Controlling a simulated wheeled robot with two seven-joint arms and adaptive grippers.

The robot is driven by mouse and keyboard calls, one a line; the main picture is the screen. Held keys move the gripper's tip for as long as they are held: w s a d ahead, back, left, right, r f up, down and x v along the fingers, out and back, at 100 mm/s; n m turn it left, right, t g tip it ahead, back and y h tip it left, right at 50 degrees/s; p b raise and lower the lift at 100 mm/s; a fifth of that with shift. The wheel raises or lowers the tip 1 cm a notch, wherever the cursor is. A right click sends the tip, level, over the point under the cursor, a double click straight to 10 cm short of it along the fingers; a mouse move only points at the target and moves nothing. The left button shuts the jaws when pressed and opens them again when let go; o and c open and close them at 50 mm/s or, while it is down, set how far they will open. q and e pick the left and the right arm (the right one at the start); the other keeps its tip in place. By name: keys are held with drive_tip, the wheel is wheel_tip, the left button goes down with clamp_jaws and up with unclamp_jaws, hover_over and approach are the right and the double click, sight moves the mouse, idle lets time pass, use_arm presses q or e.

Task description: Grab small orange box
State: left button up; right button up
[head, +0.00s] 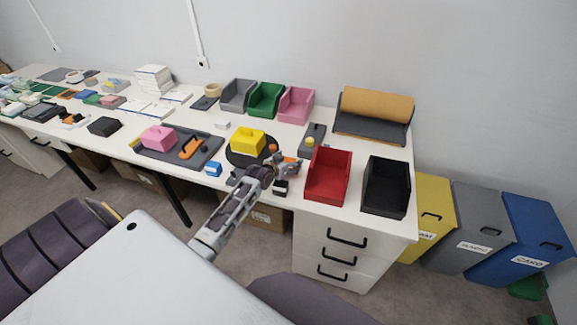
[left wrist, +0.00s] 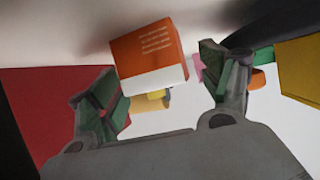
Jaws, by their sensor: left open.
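The small orange box (left wrist: 150,52) has an orange face with white print and a white band along one edge. In the left wrist view it shows between the two fingers of my left gripper (left wrist: 161,78), close to the left finger, with a gap to the right finger. I cannot tell how deep between the fingers it is. In the head view my left gripper (head: 287,166) is low over the table's front part, left of the red bin. There the box is largely hidden by the gripper, with only bits of orange showing. The gripper is open.
The red bin (head: 328,176) and a black bin (head: 386,188) stand right of the gripper. A yellow box (head: 247,141) on a dark round plate is to its left. A small blue box (head: 213,169) lies near the white table's front edge. A grey tray (head: 203,158) is further left.

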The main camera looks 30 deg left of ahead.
sight(289, 160)
idle(0.4)
use_arm(q)
drive_tip(key=c, duration=1.1)
drive_tip(key=shift+o, duration=0.2)
drive_tip(key=shift+r, duration=0.1)
drive_tip(key=shift+r, duration=4.9)
